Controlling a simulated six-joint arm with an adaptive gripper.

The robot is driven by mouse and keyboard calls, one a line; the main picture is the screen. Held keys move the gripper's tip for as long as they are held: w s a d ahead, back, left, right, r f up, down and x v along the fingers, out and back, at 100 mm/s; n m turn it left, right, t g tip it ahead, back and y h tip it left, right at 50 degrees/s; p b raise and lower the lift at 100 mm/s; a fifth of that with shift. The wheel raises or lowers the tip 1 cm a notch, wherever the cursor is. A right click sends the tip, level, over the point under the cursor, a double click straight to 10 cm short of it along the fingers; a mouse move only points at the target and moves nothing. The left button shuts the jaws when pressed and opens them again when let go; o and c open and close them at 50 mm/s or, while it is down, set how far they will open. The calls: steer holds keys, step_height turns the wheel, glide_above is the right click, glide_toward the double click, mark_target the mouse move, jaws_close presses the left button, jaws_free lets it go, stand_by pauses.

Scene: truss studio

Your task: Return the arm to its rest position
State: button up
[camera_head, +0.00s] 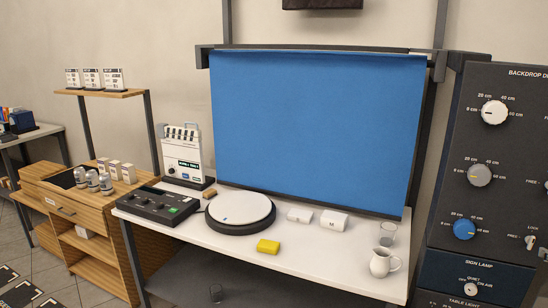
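My arm and my gripper are not in view in the head camera, so their pose and the gripper's opening cannot be seen.
A blue backdrop (315,125) stands behind. A dark dial panel (490,160) stands right.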

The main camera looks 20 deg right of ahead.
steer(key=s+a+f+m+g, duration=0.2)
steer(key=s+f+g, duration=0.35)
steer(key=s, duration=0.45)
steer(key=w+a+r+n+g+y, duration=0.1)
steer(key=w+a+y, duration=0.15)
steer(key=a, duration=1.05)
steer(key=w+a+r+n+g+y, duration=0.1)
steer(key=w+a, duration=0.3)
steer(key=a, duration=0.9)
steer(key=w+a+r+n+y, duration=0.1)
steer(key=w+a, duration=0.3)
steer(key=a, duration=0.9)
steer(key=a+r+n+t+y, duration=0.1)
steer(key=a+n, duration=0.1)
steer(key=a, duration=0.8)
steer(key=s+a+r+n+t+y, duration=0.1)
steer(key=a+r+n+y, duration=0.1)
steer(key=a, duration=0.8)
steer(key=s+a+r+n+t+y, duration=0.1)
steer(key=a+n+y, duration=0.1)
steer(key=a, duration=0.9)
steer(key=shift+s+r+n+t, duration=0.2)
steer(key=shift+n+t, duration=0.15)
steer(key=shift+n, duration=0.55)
